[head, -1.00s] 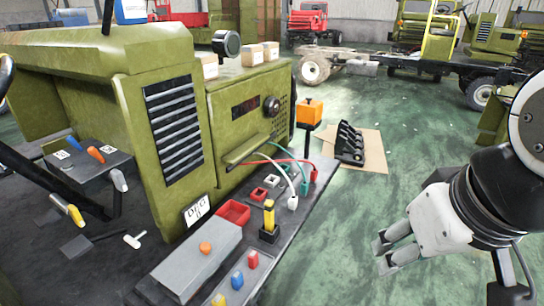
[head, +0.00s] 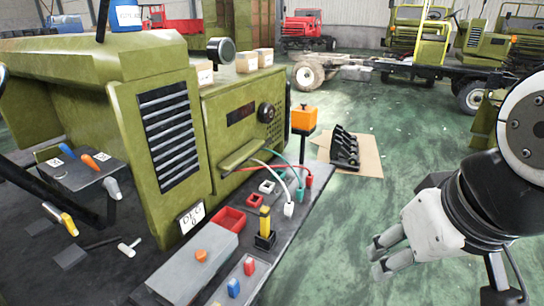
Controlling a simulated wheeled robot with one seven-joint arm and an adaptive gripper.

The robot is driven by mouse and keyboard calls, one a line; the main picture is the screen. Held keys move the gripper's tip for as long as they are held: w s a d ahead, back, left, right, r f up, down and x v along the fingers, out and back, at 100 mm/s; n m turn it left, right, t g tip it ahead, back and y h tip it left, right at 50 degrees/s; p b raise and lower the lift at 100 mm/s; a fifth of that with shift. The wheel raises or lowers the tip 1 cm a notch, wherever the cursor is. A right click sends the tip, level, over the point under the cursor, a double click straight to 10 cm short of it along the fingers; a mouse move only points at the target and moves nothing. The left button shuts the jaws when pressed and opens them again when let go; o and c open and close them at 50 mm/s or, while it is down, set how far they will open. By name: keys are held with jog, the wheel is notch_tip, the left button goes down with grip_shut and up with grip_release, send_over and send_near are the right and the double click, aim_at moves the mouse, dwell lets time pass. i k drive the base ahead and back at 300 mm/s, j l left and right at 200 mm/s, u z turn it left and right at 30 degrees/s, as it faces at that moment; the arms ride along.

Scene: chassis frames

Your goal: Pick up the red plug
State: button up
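The red plug (head: 309,181) hangs at the end of a red cable near the back right edge of the dark bench. A white plug (head: 289,209) on a white cable and a green plug (head: 299,195) on a green cable are close beside it. My gripper (head: 376,258) is to the right of the bench, over the green floor, well apart from the plugs. Its two pale fingers point left, with a gap between them and nothing held.
The bench (head: 283,228) carries a red tray (head: 229,220), a yellow-handled tool (head: 265,222), a grey box (head: 196,262) and sockets. An orange box (head: 304,117) on a post stands behind the plugs. A black rack (head: 344,148) lies on cardboard. Floor between bench and gripper is clear.

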aim_at(309, 178)
jog(key=i+l, duration=0.15)
jog(key=i, duration=0.3)
jog(key=i+l, duration=0.1)
jog(key=i, duration=0.35)
jog(key=i+l, duration=0.15)
jog(key=i, duration=0.3)
jog(key=u, duration=0.05)
